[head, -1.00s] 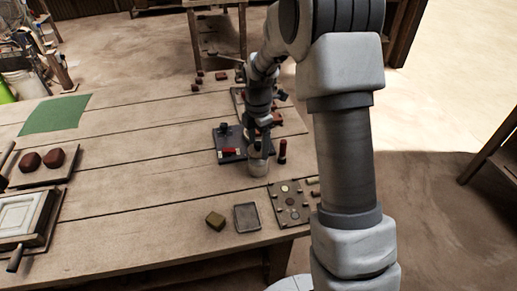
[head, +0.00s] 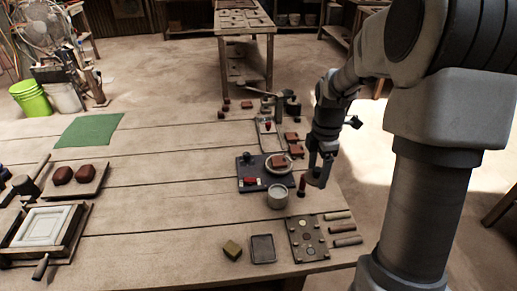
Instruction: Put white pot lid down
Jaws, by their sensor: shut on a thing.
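My gripper (head: 318,178) hangs near the right side of the plank table, right of the pot and above the tabletop. It is shut on a small rounded greyish thing at its tips, which seems to be the white pot lid; the fingers partly hide it, and its shape is hard to make out. The white pot (head: 277,198) stands upright and open-topped on the table, just in front of a dark blue board (head: 250,185).
A white round dish (head: 291,172) with a reddish block is on the board. A dark upright stamp-like piece (head: 301,190) stands close to my gripper. A dotted plate (head: 307,251), grey rods (head: 341,228), a grey tray (head: 263,249) and a sponge (head: 232,250) lie in front. The table's middle is clear.

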